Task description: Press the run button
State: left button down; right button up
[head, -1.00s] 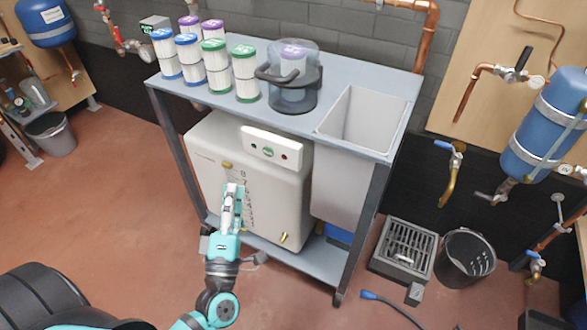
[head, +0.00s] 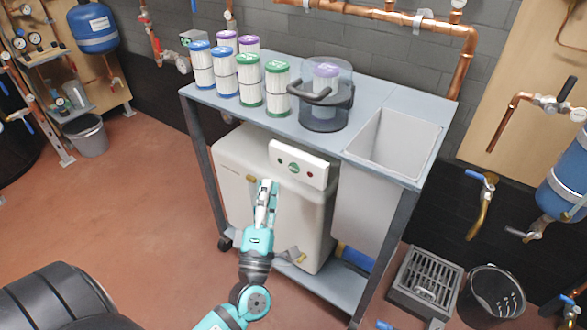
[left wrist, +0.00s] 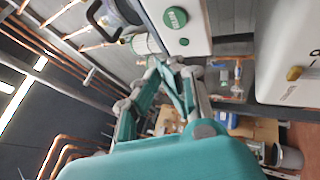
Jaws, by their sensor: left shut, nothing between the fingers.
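The white heat pump unit (head: 235,165) stands under the bench top, with a white control panel (head: 299,150) on its front. The panel has a round green emblem (head: 294,168), a small dark green button (head: 280,160) on the left and a red one (head: 310,174) on the right. The left wrist view shows the panel with the emblem (left wrist: 175,17) and the small green button (left wrist: 184,41). My left gripper (head: 266,183) is shut and empty, just in front of the unit and below the panel's left end. I see no contact. My right gripper is not in view.
The bench (head: 395,92) carries several filter cartridges (head: 250,85), a clear housing with a dark handle (head: 327,95) and a sink (head: 395,140). A grated drain box (head: 427,278) and black bucket (head: 493,292) stand right.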

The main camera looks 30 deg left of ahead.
aim_at(294, 168)
pick_arm(q)
jog(key=shift+w+d, duration=0.15)
jog(key=shift+w, duration=1.9)
jog(key=shift+w, duration=0.4)
jog(key=shift+w+d, duration=0.1)
jog(key=shift+w, duration=0.3)
dwell(0.3)
jog(key=shift+s, duration=0.2)
jog(key=shift+s+p, duration=0.3)
jog(key=shift+s, duration=0.35)
